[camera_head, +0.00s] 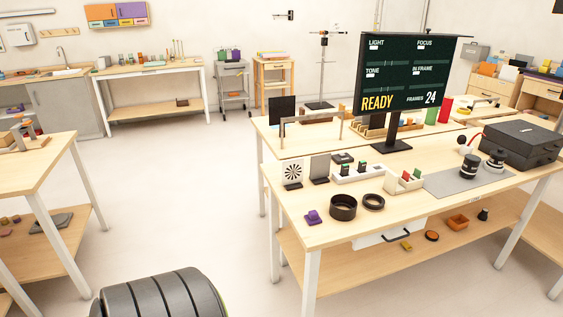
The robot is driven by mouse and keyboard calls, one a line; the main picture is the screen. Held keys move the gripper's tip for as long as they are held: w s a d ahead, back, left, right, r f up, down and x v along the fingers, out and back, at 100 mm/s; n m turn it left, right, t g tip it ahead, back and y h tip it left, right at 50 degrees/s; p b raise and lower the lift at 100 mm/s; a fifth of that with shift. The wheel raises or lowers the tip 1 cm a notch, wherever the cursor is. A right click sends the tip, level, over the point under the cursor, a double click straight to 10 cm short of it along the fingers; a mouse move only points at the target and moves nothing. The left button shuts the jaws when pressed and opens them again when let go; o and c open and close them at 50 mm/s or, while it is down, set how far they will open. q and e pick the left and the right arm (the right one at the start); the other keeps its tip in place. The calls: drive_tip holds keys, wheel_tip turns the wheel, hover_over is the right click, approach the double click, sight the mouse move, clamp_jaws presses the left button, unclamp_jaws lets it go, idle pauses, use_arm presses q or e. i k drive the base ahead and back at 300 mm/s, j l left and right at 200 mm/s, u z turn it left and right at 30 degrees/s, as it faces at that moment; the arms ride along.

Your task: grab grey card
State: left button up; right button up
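A dark grey upright card (320,168) stands near the left end of the nearer table (395,225), and is probably the grey card. Neither my left nor my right gripper is in view.
Two black rings (343,207), a purple block (313,217) and a white holder (357,173) are near the cards. A monitor (415,72) rises behind. A black case (521,143) lies at the right. Open floor (190,185) is left of the table.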

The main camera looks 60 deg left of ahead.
sight(320, 164)
drive_tip(key=u, duration=1.55)
drive_tip(key=i+l+u, duration=0.1)
drive_tip(key=i+l, duration=0.15)
drive_tip(key=i+l+u, duration=0.15)
drive_tip(key=l, duration=0.3)
drive_tip(key=i+l+u, duration=0.1)
drive_tip(key=i+l, duration=0.2)
